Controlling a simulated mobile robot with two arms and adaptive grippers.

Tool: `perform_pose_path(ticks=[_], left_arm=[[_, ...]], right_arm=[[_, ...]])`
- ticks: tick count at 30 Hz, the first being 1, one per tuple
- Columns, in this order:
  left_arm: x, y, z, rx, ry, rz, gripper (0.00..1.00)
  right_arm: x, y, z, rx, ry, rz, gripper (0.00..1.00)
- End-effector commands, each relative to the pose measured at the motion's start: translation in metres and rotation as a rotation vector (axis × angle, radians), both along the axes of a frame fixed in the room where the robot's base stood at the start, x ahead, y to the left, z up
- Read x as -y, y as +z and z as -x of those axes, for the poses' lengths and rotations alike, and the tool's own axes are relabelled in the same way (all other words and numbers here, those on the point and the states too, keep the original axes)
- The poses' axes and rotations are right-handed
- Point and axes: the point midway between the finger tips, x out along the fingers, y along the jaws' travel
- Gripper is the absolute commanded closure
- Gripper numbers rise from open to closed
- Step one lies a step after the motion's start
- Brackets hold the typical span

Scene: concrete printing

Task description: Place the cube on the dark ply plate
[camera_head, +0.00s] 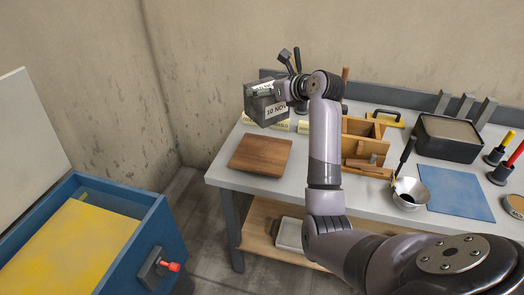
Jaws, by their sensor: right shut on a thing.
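The grey cube (262,104), with a white label on one side, is held up over the back left part of the workbench. My right gripper (281,91) is shut on its right side; the fingers are small and partly hidden. The dark ply plate (260,154) is a flat brown wooden board on the bench's left end, in front of and below the cube. Its visible top is bare. My left gripper is not in view.
Yellow labelled pieces (280,124) lie behind the plate. A wooden caddy (361,143), a dark tray (448,138), a metal funnel (410,193) and a blue mat (455,192) are to the right. A blue chest (150,232) stands open at left.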

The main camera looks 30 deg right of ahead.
Motion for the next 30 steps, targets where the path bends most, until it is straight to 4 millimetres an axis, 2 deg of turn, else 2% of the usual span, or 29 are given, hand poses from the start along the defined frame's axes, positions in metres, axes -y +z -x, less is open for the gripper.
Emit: perform_pose_path(ticks=[1,3,7,10,30], left_arm=[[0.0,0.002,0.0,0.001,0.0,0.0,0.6],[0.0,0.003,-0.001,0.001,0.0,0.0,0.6],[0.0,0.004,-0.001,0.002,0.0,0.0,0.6],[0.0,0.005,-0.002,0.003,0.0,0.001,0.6],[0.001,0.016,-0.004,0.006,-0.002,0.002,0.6]], right_arm=[[0.008,0.019,-0.005,0.024,-0.027,0.003,0.78],[0.016,0.026,-0.01,0.023,-0.057,0.003,0.78],[0.025,0.031,-0.015,0.02,-0.09,0.003,0.78],[0.028,0.026,-0.016,0.018,-0.099,0.003,0.78],[0.029,-0.096,-0.017,0.018,-0.101,0.004,0.78]])
